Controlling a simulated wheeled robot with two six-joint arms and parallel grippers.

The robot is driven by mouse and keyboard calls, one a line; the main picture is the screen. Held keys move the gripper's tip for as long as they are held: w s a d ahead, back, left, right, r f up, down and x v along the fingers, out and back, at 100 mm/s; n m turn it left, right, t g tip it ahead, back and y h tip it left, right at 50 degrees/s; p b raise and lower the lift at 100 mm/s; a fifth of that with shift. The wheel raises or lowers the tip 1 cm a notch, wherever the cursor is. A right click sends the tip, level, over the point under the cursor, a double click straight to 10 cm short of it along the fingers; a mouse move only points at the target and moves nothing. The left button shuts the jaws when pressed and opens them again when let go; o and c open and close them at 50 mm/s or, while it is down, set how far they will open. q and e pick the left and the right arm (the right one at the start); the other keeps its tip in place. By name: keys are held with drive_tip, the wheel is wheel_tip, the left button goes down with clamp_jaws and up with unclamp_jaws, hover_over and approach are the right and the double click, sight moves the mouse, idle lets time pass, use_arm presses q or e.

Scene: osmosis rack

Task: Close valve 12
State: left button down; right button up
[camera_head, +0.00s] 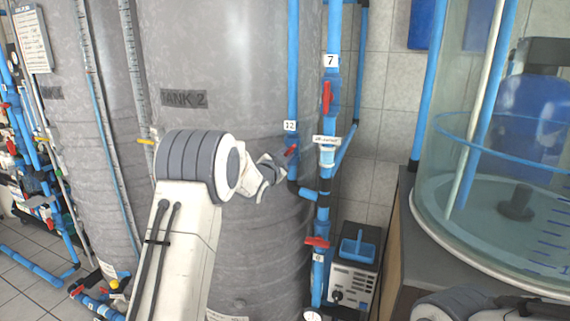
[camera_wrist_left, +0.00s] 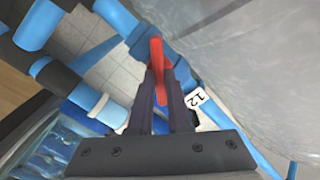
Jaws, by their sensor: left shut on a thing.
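Valve 12 has a red handle (camera_head: 291,150) on a blue vertical pipe, just below a white "12" label (camera_head: 290,126). My left gripper (camera_head: 283,160) reaches the handle from the left in the head view. In the left wrist view, the two dark fingers of the left gripper (camera_wrist_left: 160,92) are shut on the red handle (camera_wrist_left: 157,58), whose far end sticks out beyond the fingertips. The "12" label (camera_wrist_left: 197,98) shows to the right of the fingers. The handle's exact angle to the pipe is hard to tell. My right gripper is not in view.
Valve 7's red handle (camera_head: 327,97) is on the neighbouring pipe to the right, and valve 6's red handle (camera_head: 317,242) is lower down. Grey tank 2 (camera_head: 220,60) stands close behind my left arm. A clear tank (camera_head: 440,190) stands at the right.

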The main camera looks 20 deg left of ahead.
use_arm(q)
drive_tip(key=shift+d+f+m+b, duration=0.1)
drive_tip(key=shift+f+m+b, duration=0.1)
drive_tip(key=shift+m+b, duration=2.75)
drive_tip(key=shift+d+f+m+b, duration=0.1)
drive_tip(key=shift+f+m+b, duration=0.1)
drive_tip(key=shift+m+b, duration=2.7)
drive_tip(key=shift+n+b, duration=0.65)
drive_tip(key=shift+b, duration=0.1)
drive_tip(key=c, duration=0.9)
unclamp_jaws()
drive_tip(key=shift+r, duration=0.1)
drive_tip(key=shift+o, duration=0.2)
drive_tip(key=shift+s, duration=0.1)
drive_tip(key=s+b, duration=0.2)
drive_tip(key=s, duration=0.8)
drive_tip(key=shift+s+a, duration=0.15)
drive_tip(key=shift+a, duration=0.1)
